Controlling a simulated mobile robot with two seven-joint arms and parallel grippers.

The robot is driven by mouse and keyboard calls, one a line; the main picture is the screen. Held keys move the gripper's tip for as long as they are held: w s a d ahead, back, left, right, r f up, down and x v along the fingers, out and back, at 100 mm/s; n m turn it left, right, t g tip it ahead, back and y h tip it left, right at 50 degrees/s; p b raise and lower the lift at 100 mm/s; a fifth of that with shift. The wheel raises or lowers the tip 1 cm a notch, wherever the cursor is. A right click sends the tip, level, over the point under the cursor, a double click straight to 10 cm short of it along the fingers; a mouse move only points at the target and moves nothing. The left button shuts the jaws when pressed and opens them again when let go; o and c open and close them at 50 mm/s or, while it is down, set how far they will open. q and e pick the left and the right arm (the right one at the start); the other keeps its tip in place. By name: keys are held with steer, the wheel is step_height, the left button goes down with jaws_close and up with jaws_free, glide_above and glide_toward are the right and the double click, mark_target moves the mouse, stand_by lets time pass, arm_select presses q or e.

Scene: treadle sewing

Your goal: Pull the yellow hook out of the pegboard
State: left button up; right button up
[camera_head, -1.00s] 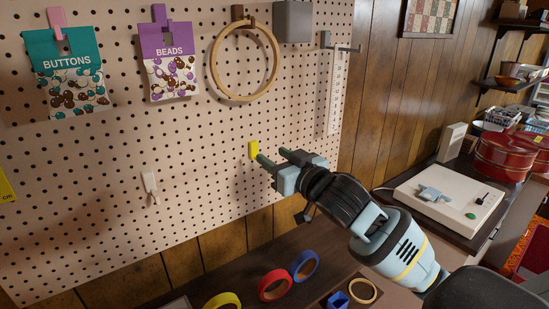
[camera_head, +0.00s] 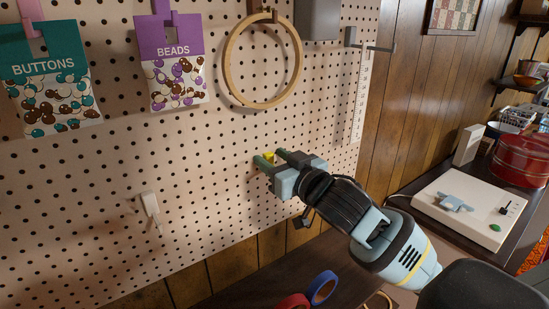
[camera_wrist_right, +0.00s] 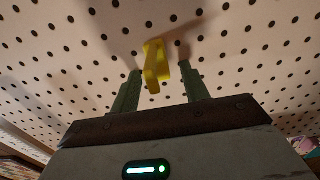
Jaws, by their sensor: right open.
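The yellow hook (camera_head: 269,157) sits in the pegboard (camera_head: 200,190), mostly hidden behind my right gripper in the head view. In the right wrist view the hook (camera_wrist_right: 155,66) shows whole, its arm sticking out from the board between the two green fingers. My right gripper (camera_head: 270,158) is open, with one finger on each side of the hook. A gap shows between the hook and each finger (camera_wrist_right: 157,80) in the wrist view. The fingertips are close to the board; I cannot tell whether they touch it. My left gripper is not in view.
A white hook (camera_head: 150,210) is on the board to the left. A buttons bag (camera_head: 50,90), a beads bag (camera_head: 172,70) and a wooden hoop (camera_head: 232,80) hang above. Tape rolls (camera_head: 321,287) lie on the table below. The board around the gripper is clear.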

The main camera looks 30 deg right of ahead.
steer(key=shift+s+a+r, duration=0.1)
steer(key=shift+s, duration=0.05)
steer(key=shift+c, duration=0.4)
jaws_close()
steer(key=shift+s, duration=0.1)
stand_by(0.7)
steer(key=shift+s, duration=1.1)
steer(key=shift+d, duration=0.2)
stand_by(0.5)
